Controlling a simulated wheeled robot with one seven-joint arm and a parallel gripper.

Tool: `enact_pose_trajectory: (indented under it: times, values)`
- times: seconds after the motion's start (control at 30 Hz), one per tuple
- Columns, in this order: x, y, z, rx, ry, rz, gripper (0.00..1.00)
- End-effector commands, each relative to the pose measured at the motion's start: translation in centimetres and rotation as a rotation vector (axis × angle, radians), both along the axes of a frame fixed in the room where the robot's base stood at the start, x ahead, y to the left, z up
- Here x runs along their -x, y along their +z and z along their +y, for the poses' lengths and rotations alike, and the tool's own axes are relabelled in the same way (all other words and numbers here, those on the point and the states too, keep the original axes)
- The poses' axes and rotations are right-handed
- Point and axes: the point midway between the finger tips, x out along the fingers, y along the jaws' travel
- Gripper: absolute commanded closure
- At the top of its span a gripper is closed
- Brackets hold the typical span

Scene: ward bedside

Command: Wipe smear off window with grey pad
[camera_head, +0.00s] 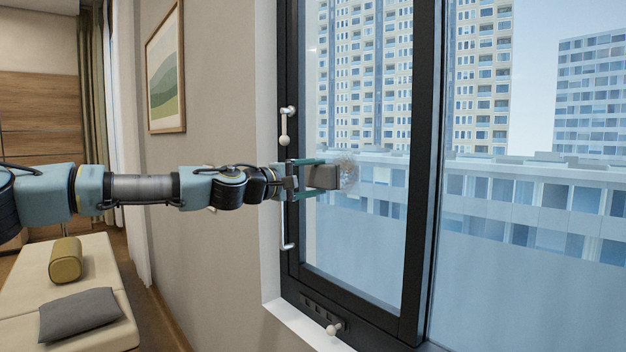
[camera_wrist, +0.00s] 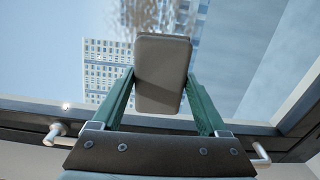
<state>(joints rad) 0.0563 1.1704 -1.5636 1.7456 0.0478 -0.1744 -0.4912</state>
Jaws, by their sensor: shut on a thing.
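My gripper (camera_head: 306,179) is shut on the grey pad (camera_head: 323,176), which sits between its two green fingers. In the wrist view the pad (camera_wrist: 161,73) is held between the fingertips (camera_wrist: 160,85). The window (camera_head: 362,235) has a dark frame and clear glass. I cannot tell whether the pad touches the glass.
White window handles (camera_head: 288,125) stick out on the left frame bar, close to my gripper. A knob (camera_head: 334,328) is on the lower frame. A bench (camera_head: 100,262) with a grey cushion (camera_head: 80,313) and a yellow bolster (camera_head: 65,260) stands at lower left. A picture (camera_head: 165,72) hangs on the wall.

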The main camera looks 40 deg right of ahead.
Motion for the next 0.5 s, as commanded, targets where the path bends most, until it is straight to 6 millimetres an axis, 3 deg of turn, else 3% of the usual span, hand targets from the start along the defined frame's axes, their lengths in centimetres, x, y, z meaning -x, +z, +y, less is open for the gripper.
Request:
enact_pose_trajectory:
  times: [0.2,0.5]
  values:
    - [1.9,-0.2,0.2,-0.001,-0.001,-0.001,0.68]
    - [3.0,-0.1,0.3,0.000,-0.001,0.000,0.68]
